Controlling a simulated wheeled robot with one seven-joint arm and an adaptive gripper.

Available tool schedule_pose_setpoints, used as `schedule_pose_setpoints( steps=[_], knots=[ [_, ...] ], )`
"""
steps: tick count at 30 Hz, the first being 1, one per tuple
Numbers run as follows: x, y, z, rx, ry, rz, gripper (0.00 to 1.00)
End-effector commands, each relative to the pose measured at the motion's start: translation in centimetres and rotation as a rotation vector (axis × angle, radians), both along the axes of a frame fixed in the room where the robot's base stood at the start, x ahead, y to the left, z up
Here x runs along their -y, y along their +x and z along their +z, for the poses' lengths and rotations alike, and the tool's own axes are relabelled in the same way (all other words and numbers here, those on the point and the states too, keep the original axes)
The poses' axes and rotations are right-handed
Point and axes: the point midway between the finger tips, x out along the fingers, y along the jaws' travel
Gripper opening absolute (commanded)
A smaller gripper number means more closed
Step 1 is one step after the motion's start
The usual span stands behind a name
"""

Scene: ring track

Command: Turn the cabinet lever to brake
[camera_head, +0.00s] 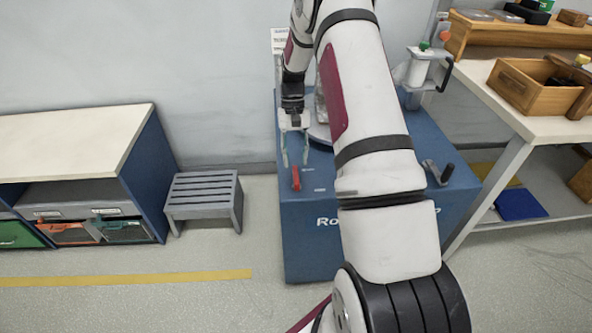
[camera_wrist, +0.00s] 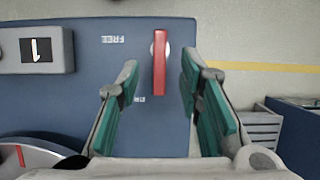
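The blue cabinet (camera_head: 312,250) stands against the wall, with a red lever (camera_head: 296,179) on its top near the front left edge. In the wrist view the lever (camera_wrist: 160,70) is a straight red bar by a round silver pivot. An upside-down "FREE" label (camera_wrist: 115,39) is to its left. A second label (camera_wrist: 140,98), near the lever's lower end, is too small to read. My gripper (camera_head: 295,158) points down above the lever, its green-padded fingers open. In the wrist view the lever lies between the fingers with gaps on both sides; contact is not seen.
A grey box (camera_wrist: 38,50) marked with an arrow and a round disc (camera_wrist: 35,160) are on the cabinet top. A black-handled crank (camera_head: 438,172) is at its right. A grey slatted stool (camera_head: 203,195) is on the left, a workbench (camera_head: 520,120) on the right.

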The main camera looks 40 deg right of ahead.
Motion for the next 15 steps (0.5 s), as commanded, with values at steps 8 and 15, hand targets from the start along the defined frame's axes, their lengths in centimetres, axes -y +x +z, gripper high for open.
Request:
schedule_pose_setpoints(
  steps=[8,15],
  knots=[
    [1.1,1.5,4.4,0.001,-0.002,-0.001,0.33],
    [1.3,1.9,5.6,0.001,-0.001,0.0,0.33]
  ],
)
